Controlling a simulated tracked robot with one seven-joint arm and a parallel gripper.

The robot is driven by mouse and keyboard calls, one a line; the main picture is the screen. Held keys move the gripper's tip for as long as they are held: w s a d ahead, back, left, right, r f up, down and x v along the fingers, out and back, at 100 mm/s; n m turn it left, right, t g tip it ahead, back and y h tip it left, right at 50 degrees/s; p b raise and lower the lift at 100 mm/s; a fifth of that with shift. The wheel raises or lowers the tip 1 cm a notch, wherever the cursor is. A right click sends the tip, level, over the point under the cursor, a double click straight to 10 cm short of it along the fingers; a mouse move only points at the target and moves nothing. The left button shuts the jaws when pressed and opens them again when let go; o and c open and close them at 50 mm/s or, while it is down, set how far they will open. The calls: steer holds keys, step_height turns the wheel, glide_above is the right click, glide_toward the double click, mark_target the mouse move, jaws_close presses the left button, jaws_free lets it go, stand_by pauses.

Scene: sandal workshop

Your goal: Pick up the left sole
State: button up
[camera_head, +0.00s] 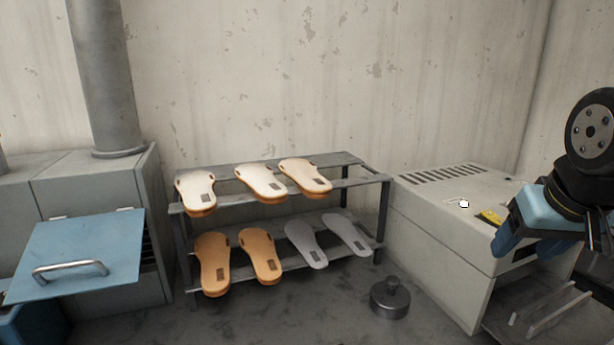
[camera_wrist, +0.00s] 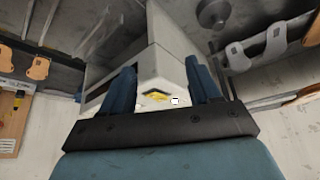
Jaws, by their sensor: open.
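Several soles lie on a two-level rack in the head view. On the upper level are a cream-topped sole with an orange edge (camera_head: 197,190) at the left, a second one (camera_head: 262,182) in the middle and a third (camera_head: 305,176) at the right. On the lower level are two orange soles (camera_head: 213,262) (camera_head: 261,254) and two grey soles (camera_head: 306,243) (camera_head: 346,233). I cannot tell which one is meant by the left sole. My gripper (camera_wrist: 160,85) is open and empty, its blue fingers apart. In the head view it is at the right, far from the rack.
A grey machine (camera_head: 437,235) with a yellow item (camera_head: 489,217) on it stands between the rack (camera_head: 381,205) and my arm. A dark weight (camera_head: 390,297) sits on the floor. A cabinet with an open blue door (camera_head: 82,243) stands left.

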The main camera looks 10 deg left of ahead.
steer(key=shift+o, duration=1.4)
steer(key=shift+n+y, duration=0.3)
steer(key=shift+n, duration=0.3)
steer(key=w+r, duration=0.1)
steer(key=w+a+r, duration=0.2)
steer(key=w, duration=0.1)
steer(key=shift+a+r, duration=0.25)
steer(key=o, duration=0.4)
steer(key=shift+n+g+y, duration=0.3)
steer(key=shift+n+g, duration=0.1)
steer(key=shift+n, duration=0.5)
steer(key=w+a+r, duration=0.1)
steer(key=w+a, duration=0.1)
steer(key=a, duration=0.1)
steer(key=w+a+r, duration=0.2)
steer(key=a, duration=0.1)
steer(key=w+a+r, duration=0.2)
steer(key=a, duration=0.1)
steer(key=shift+a+r, duration=0.2)
steer(key=shift+r, duration=0.05)
steer(key=n+g+y, duration=0.1)
steer(key=n, duration=0.2)
glide_toward(314, 182)
steer(key=shift+x, duration=4.05)
